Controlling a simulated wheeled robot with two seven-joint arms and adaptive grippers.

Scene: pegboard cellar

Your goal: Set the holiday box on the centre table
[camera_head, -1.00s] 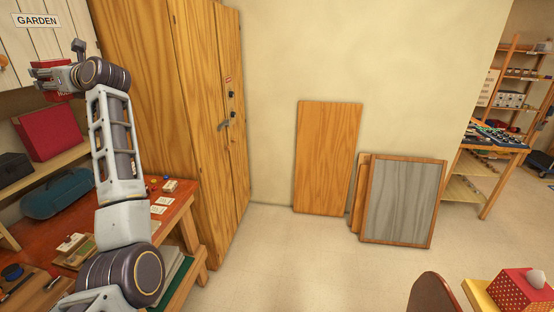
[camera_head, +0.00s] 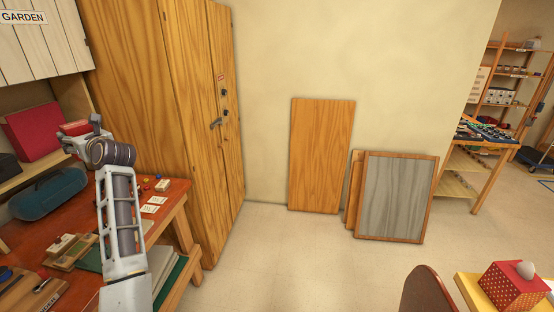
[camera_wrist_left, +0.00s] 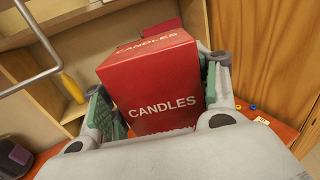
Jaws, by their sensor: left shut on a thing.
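My left gripper (camera_head: 72,140) is shut on a red box (camera_wrist_left: 160,98), and the box also shows in the head view (camera_head: 75,127). In the left wrist view the box reads CANDLES on its front and top, and the green-padded fingers hold its two sides. I read no holiday label on any box. The gripper is over the red-brown workbench, in front of the shelf. A yellow tabletop (camera_head: 468,287) shows at the lower right with a red dotted box (camera_head: 512,290) on it; I cannot tell if it is the centre table. My right gripper is not in view.
A larger red box (camera_head: 33,131) and a teal case (camera_head: 48,194) are on the left. A tall wooden cabinet (camera_head: 160,110) stands beside the workbench (camera_head: 172,207). A brown chair back (camera_head: 425,291) is near the yellow top. The middle floor is clear.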

